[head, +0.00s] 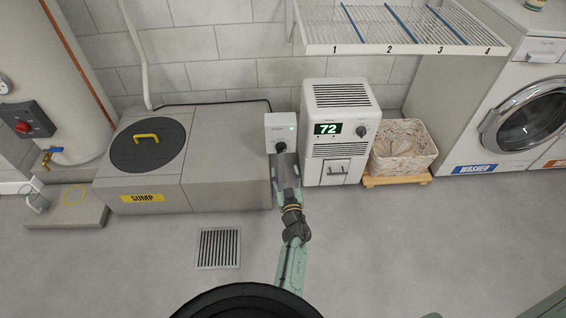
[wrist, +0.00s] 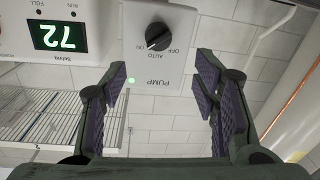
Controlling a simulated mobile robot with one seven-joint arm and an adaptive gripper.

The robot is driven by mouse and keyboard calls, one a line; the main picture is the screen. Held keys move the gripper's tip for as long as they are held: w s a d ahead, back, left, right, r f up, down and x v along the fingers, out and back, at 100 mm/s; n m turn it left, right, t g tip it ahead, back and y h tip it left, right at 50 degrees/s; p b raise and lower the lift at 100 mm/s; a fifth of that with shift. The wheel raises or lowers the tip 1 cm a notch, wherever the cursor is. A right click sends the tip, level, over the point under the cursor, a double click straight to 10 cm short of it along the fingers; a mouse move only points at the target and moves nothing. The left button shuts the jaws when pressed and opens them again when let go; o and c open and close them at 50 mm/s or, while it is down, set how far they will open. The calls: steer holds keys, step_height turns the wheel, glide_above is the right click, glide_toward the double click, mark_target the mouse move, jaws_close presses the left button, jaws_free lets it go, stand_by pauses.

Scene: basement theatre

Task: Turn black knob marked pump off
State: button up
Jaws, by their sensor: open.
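The pump control box (head: 280,126) is a pale box beside the sump cover, with a black knob (head: 281,147) low on its front. In the wrist view, which is upside down, the box (wrist: 183,78) reads PUMP and the black knob (wrist: 158,36) has OFF, AUTO and ON labels around it. A pale line slants across the knob; I cannot tell for sure which label it points to. A small green light glows on the box. My gripper (wrist: 163,78) is open and empty, its two fingers apart, with the knob ahead between and beyond them, not touched.
The dehumidifier-like unit (head: 337,95) showing 72 stands close to the right of the box. The sump cover (head: 148,147) with a yellow handle is at left. A wire shelf (head: 400,48) overhangs at upper right, above a basket (head: 402,150). The floor in front is clear around a drain (head: 218,247).

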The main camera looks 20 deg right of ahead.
mark_target(282, 152)
steer(key=w+b, duration=0.1)
steer(key=w, duration=0.2)
steer(key=w+d+b, duration=0.1)
steer(key=w+b, duration=0.1)
steer(key=w, duration=0.1)
steer(key=w+d+b, duration=0.1)
steer(key=w, duration=0.2)
steer(key=shift+f, duration=0.35)
steer(key=shift+w+d+r+b, duration=0.1)
steer(key=shift+w+d+b, duration=0.1)
steer(key=shift+w+b, duration=0.35)
steer(key=shift+w, duration=0.1)
steer(key=shift+c, duration=0.2)
steer(key=c, duration=1.1)
